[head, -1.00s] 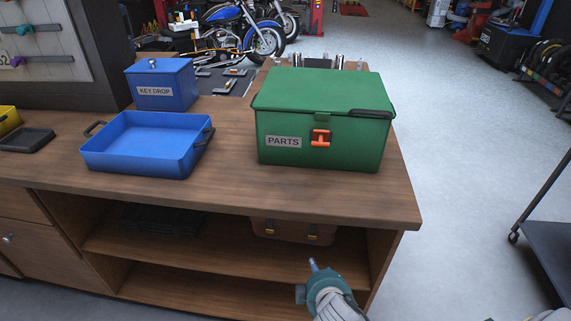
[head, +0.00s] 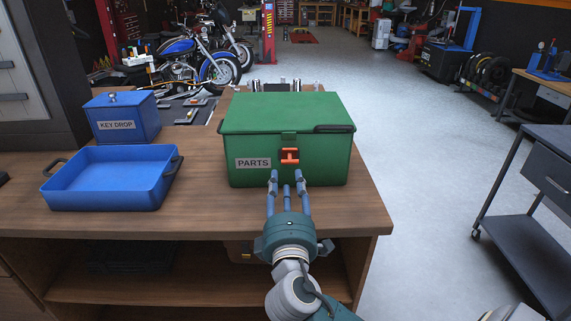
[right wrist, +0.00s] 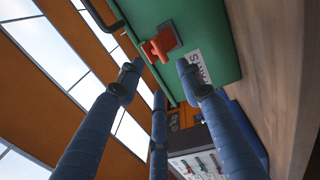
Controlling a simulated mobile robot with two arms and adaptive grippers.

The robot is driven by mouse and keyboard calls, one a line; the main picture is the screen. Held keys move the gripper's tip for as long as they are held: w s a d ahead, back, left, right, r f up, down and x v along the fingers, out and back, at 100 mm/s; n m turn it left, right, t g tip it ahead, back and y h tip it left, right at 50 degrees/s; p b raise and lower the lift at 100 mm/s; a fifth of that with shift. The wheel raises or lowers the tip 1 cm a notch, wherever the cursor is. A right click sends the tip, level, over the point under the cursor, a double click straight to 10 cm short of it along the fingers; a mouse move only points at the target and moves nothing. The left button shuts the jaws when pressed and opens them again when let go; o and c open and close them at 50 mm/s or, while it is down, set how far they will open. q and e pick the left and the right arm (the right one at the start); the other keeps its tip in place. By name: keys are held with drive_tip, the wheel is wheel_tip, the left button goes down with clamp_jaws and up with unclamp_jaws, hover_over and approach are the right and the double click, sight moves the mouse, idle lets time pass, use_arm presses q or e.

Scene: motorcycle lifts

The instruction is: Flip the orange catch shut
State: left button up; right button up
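The orange catch (head: 290,156) is on the front of the green box labelled PARTS (head: 240,178), below the lid's green tab. The lid lies down on the box. In the right wrist view the orange catch (right wrist: 158,46) stands out from the green front (right wrist: 205,25). My right gripper (head: 287,178) is in front of the box, just below the catch, with its blue fingers spread and nothing between them. In the right wrist view the fingers (right wrist: 158,80) point toward the catch and look apart from it. My left gripper is not in view.
The box stands on a wooden bench (head: 200,212) near its right end. A blue tray (head: 110,190) and a blue KEY DROP box (head: 122,122) stand to the left. A dark cart (head: 530,200) is on the right, with open floor between.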

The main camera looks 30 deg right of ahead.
sight(287, 162)
drive_tip(key=p+x, duration=0.1)
drive_tip(key=x, duration=0.6)
drive_tip(key=shift+d+f, duration=0.1)
clamp_jaws()
